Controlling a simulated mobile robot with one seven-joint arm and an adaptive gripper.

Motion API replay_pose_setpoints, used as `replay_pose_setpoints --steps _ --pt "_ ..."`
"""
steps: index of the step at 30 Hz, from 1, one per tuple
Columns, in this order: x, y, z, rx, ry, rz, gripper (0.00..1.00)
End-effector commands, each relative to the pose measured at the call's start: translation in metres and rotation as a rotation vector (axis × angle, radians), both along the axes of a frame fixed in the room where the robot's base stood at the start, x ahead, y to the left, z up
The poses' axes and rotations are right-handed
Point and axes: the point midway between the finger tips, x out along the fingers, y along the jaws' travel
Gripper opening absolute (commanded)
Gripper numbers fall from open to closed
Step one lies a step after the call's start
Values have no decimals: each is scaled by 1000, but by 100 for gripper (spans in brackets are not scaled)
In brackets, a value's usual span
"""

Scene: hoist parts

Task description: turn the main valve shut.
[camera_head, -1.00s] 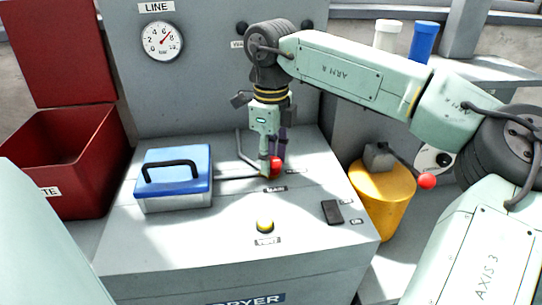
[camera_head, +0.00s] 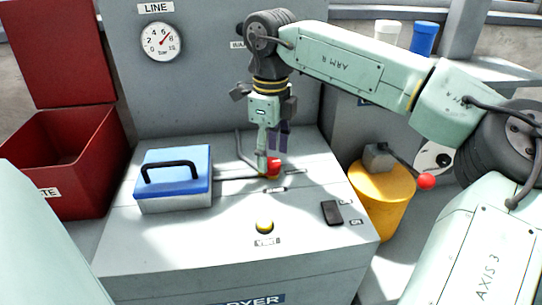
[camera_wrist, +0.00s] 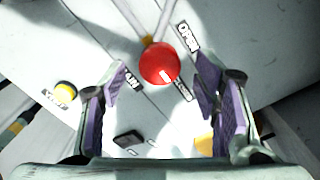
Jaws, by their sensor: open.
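The lever on top of the grey dryer box ends in a red ball (camera_head: 273,168). In the wrist view the red ball (camera_wrist: 157,62) shows at the upper middle, with a thin rod leading up from it. Labels lie around it; one reads OPEN (camera_wrist: 188,37), and another beside it is too blurred to read surely. My gripper (camera_head: 272,152) points down over the ball in the head view, partly in front of it. In the wrist view my gripper (camera_wrist: 163,88) is open, its purple-padded fingers on either side and empty. I cannot tell whether they touch the ball.
A blue-lidded box (camera_head: 173,178) with a black handle stands left of the lever. A yellow button (camera_head: 264,227) and a black switch (camera_head: 331,212) sit nearer the front. A red bin (camera_head: 65,150) stands left.

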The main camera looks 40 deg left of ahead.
Motion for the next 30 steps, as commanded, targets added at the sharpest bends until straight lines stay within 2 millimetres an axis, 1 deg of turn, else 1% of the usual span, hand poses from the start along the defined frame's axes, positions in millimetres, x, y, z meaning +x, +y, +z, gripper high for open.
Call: replay_pose_setpoints --steps 1,9,12,15,20,30 --pt "0 0 10 1 -3 -1 56" --pt "0 1 68 2 -3 -2 56" --pt "0 0 84 1 -2 -1 56" --pt "0 0 96 0 -2 -1 56" --pt "0 0 103 0 -1 -1 56" --pt "-1 1 102 2 3 3 56"
